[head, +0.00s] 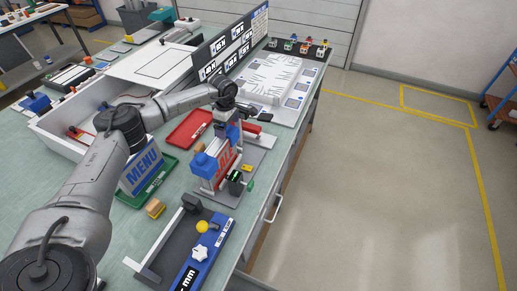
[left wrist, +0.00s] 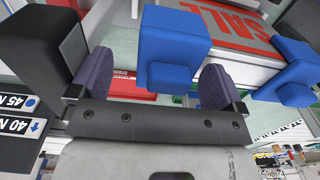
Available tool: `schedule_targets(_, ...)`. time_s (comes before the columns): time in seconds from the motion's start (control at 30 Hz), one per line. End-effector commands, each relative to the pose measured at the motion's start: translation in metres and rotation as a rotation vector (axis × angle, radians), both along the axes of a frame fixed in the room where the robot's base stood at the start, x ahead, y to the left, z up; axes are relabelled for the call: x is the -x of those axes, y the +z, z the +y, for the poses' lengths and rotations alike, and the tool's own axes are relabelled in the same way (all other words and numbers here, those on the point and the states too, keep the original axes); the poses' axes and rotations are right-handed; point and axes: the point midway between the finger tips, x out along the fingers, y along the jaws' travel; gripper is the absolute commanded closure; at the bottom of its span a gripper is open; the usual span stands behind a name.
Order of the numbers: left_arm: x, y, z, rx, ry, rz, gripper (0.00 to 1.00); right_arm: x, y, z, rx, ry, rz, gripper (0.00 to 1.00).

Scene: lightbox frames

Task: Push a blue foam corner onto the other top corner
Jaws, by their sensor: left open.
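The lightbox frame (head: 226,166) with a red SALE panel stands upright in a grey holder on the bench; its panel also shows in the left wrist view (left wrist: 238,30). One blue foam corner (head: 205,166) sits at its near top end. A second blue foam corner (head: 232,132) is at the far top end, below my left gripper (head: 238,114). In the left wrist view this corner (left wrist: 172,35) lies between the open purple finger pads, with gaps beside it. I cannot tell how fully it is seated. The other corner (left wrist: 290,82) shows at right. My right gripper is not in view.
A green tray with a blue MENU panel (head: 141,170) lies left of the frame. A red tray (head: 189,129) is behind it. A measuring fixture (head: 187,243) with a yellow knob is nearer. A white box (head: 60,137) stands at left. The bench's right edge is close.

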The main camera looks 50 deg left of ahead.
Motion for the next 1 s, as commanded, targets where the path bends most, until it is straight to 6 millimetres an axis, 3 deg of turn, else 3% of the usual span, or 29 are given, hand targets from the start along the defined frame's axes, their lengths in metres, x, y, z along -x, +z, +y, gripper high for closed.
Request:
schedule_targets(0.03,-0.001,0.016,0.000,0.001,0.001,-0.005,0.05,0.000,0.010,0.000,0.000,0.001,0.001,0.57)
schedule_targets(0.4,-0.002,0.091,0.000,0.003,0.002,-0.010,0.05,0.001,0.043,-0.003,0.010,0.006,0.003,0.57)
schedule_targets(0.43,-0.002,0.077,0.001,0.004,0.002,-0.005,0.05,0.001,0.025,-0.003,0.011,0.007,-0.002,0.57)
schedule_targets(0.5,-0.003,0.088,-0.015,0.006,-0.067,-0.002,0.05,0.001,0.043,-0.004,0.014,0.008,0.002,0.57)
schedule_targets(1.0,0.001,0.096,-0.110,0.008,-0.510,-0.003,0.05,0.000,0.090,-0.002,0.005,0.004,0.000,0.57)
